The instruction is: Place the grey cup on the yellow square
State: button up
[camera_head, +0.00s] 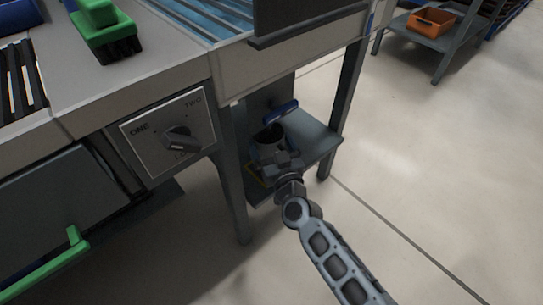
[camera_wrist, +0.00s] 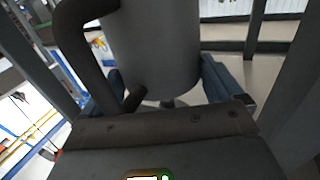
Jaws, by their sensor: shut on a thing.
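The grey cup (camera_head: 268,137) is held by my gripper (camera_head: 274,157) at the low shelf under the conveyor in the head view. In the wrist view the cup (camera_wrist: 152,45) fills the upper middle, with its dark handle on the left. My gripper's blue fingers (camera_wrist: 163,80) are on either side of the cup, shut on it. A thin yellow edge, part of the yellow square (camera_head: 254,172), shows on the shelf just left of my gripper. The rest of the square is hidden behind my gripper and the frame leg. I cannot tell whether the cup touches the shelf.
The grey shelf (camera_head: 318,143) stands between frame legs (camera_head: 235,185). A blue object (camera_head: 281,112) lies behind the cup. A control panel with a knob (camera_head: 180,138) is at left. A green brush (camera_head: 105,30) lies on the top.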

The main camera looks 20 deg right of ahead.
aim_at(272, 156)
jog(key=shift+f+b, duration=1.7)
jog(key=shift+f, duration=0.1)
jog(key=shift+f, duration=0.15)
jog(key=o, duration=1.2)
jog(key=shift+s+r, duration=0.2)
jog(key=shift+r, duration=0.05)
jog(key=s+a+p, duration=0.1)
jog(key=s+p, duration=0.3)
jog(key=s, duration=0.7)
jog(key=shift+s, duration=0.3)
